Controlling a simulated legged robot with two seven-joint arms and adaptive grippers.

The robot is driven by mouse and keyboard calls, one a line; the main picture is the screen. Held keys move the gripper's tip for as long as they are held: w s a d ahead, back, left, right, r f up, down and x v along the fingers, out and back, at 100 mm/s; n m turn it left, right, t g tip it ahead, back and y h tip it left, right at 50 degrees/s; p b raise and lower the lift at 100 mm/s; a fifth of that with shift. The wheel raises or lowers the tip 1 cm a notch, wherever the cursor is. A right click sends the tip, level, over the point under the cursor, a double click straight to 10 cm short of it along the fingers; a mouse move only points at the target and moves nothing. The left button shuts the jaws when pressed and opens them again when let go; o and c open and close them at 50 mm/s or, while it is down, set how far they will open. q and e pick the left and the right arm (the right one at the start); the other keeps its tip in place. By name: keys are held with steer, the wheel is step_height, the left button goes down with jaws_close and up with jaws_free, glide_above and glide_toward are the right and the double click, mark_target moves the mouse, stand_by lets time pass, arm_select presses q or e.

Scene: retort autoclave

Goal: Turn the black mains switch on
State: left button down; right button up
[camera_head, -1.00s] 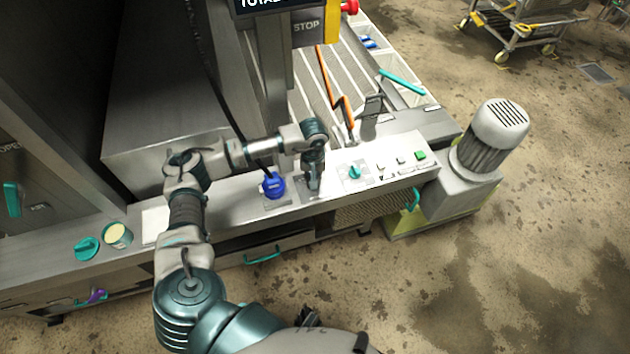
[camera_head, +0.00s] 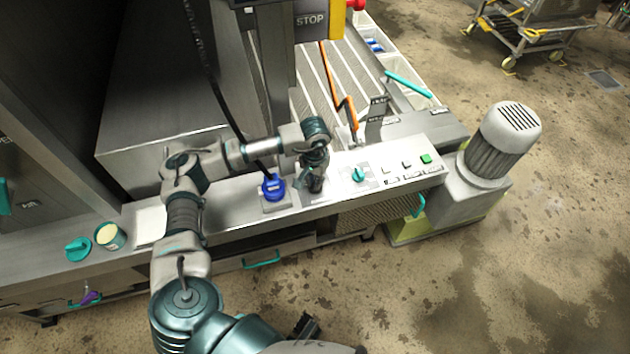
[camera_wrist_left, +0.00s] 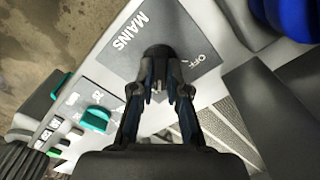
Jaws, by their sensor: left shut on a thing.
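The black mains switch (camera_wrist_left: 158,54) sits on a grey plate marked MAINS (camera_wrist_left: 128,32), with an OFF label to its right in the left wrist view. My left gripper (camera_wrist_left: 158,84) is shut on the switch, one finger on each side of it. In the head view my left gripper (camera_head: 317,182) points down onto the panel, between the blue plug and the teal knob, and hides most of the switch. I cannot tell which way the switch points.
A blue plug (camera_head: 273,187) with a black cable stands left of the gripper. A teal knob (camera_head: 359,175) and a green button (camera_head: 426,159) lie to the right on the panel (camera_head: 335,198). A can (camera_head: 110,236) stands at the left. A motor (camera_head: 500,140) stands beyond the right end.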

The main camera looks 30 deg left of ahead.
arm_select(q)
steer(key=shift+w+a+r, duration=0.1)
steer(key=shift+w+r, duration=0.05)
steer(key=shift+w, duration=0.05)
steer(key=c, duration=1.4)
jaws_free()
steer(key=shift+o, duration=1.2)
steer(key=shift+f, duration=0.2)
steer(key=shift+r, duration=0.3)
step_height(320, 180, up, 11)
steer(key=shift+r, duration=0.15)
steer(key=shift+w+a, duration=0.1)
steer(key=shift+a, duration=0.05)
